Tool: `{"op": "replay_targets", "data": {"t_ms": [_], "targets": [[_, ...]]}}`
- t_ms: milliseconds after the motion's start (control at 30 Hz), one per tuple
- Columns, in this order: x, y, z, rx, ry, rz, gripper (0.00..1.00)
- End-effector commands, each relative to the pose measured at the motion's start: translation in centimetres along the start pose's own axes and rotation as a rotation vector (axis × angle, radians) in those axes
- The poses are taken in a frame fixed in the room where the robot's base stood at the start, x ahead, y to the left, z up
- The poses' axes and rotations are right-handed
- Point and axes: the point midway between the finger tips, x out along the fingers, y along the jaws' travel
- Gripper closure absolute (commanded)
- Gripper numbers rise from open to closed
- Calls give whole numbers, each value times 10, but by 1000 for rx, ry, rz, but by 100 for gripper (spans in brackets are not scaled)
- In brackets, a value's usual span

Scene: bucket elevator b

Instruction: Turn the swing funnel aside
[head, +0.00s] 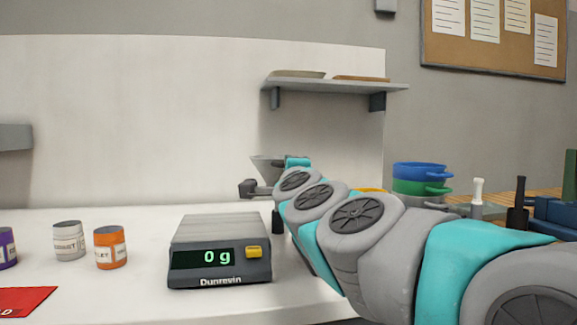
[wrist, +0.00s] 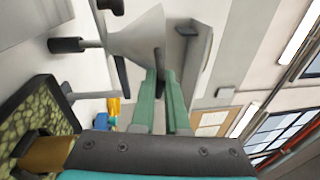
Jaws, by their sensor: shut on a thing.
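The swing funnel (head: 268,168) is a grey cone above and behind the scale in the head view. A dark knob (head: 247,188) sits at its left. In the wrist view the funnel (wrist: 138,38) fills the top middle, with a rod and dark-ended handle (wrist: 66,45) on its left. In the head view my arm hides the fingers and the funnel's right side.
A scale (head: 220,250) reading 0 g stands on the white bench in front of the funnel. An orange jar (head: 110,247) and a grey jar (head: 68,241) stand at left. A shelf (head: 340,87) hangs above. Blue and green bowls (head: 420,178) are at right.

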Motion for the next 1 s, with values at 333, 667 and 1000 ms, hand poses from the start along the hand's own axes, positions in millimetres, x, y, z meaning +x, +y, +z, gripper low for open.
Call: {"op": "replay_targets", "data": {"t_ms": [333,667,1000], "targets": [[0,0,0,0,1,0,58],[-2,0,0,0,0,0,58],[-35,-2,0,1,-2,-3,58]]}}
